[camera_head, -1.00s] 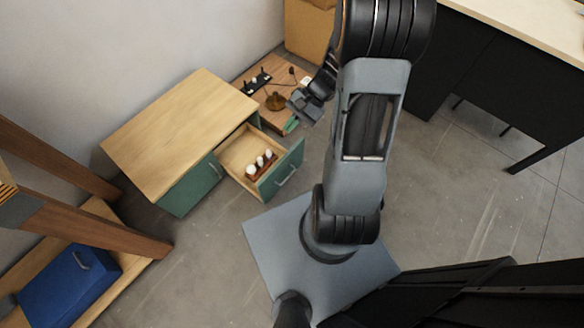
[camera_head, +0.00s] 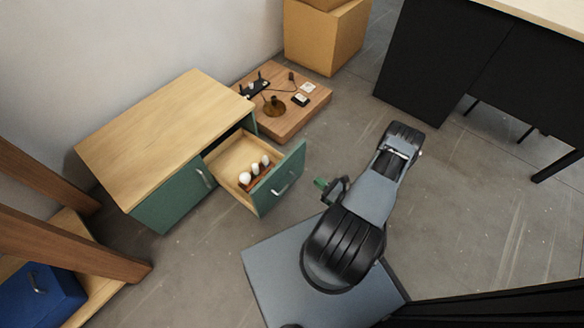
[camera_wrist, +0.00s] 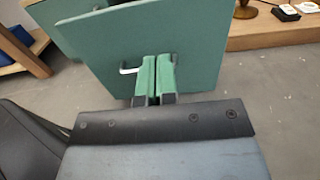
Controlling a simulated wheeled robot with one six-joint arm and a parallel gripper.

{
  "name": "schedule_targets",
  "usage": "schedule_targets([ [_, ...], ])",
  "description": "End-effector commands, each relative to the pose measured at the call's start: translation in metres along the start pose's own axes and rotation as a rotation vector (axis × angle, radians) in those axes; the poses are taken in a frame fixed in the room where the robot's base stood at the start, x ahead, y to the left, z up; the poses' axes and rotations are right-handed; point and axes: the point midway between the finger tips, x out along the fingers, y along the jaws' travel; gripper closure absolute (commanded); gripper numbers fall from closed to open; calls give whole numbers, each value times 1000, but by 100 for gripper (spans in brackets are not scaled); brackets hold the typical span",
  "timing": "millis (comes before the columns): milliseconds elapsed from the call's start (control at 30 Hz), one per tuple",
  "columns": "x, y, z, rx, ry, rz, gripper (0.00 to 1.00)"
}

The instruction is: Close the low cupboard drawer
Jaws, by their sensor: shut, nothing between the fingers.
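The low cupboard (camera_head: 160,140) has a light wood top and green fronts. Its drawer (camera_head: 280,180) is pulled out, with a green front and a metal handle. Several white bulbs (camera_head: 255,168) stand in a brown holder inside it. In the wrist view the drawer front (camera_wrist: 150,45) fills the upper middle, and its handle (camera_wrist: 128,71) shows beside the fingers. My gripper (camera_head: 320,183) is shut and empty, with green fingers, just right of the drawer front. In the wrist view my gripper (camera_wrist: 156,75) points at the drawer front; I cannot tell whether it touches.
A low wooden platform (camera_head: 290,120) with a lamp base (camera_head: 274,105) and small parts stands behind the drawer. Cardboard boxes (camera_head: 325,40) are at the back. A black desk (camera_head: 440,70) is at right. A blue box (camera_head: 38,297) is at lower left. Floor right of the drawer is clear.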

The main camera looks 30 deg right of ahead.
Motion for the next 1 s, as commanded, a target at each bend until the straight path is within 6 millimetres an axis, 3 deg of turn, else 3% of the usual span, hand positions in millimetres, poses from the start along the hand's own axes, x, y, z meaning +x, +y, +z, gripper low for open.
schedule_targets([
  [600, 105, 1, -3, 0, 0, 2, 100],
  [1000, 132, 1, -1, 2, 0, -1, 100],
])
